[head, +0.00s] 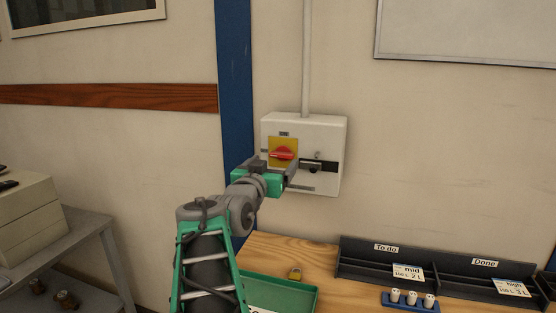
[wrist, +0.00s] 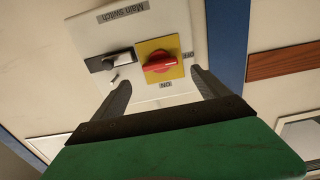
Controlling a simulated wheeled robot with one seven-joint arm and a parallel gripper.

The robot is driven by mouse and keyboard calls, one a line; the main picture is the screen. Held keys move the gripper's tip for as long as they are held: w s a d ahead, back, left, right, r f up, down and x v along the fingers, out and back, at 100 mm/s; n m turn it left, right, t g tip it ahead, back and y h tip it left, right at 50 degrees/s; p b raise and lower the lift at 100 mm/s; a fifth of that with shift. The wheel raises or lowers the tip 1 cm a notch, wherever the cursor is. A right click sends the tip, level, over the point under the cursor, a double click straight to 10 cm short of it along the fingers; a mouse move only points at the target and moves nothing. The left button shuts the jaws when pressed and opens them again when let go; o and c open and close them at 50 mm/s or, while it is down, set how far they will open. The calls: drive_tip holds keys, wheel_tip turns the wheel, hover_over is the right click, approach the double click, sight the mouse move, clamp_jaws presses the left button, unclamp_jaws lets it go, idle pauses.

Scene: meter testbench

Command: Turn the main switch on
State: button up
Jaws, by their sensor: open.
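The main switch is a red rotary knob (head: 281,153) on a yellow plate, on a white wall box (head: 329,134). In the wrist view the red knob (wrist: 159,64) lies nearly level, its right end toward the OFF label (wrist: 189,54). The ON label (wrist: 165,85) is below it. My gripper (head: 273,167) is open and empty in front of the box, just below the knob in the head view. In the wrist view my gripper (wrist: 160,81) has its fingers spread to either side of the knob, apart from it.
A black and grey latch (wrist: 118,60) sits beside the knob on the box. A conduit (head: 306,60) rises above the box.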

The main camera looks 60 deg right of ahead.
sight(281, 155)
drive_tip(key=d, duration=0.2)
drive_tip(key=d+p, duration=0.1)
drive_tip(key=d, duration=0.1)
drive_tip(key=w+d, duration=0.1)
drive_tip(key=d, duration=0.1)
drive_tip(key=shift+f, duration=0.1)
drive_tip(key=shift+c, duration=0.5)
drive_tip(key=c, duration=1.3)
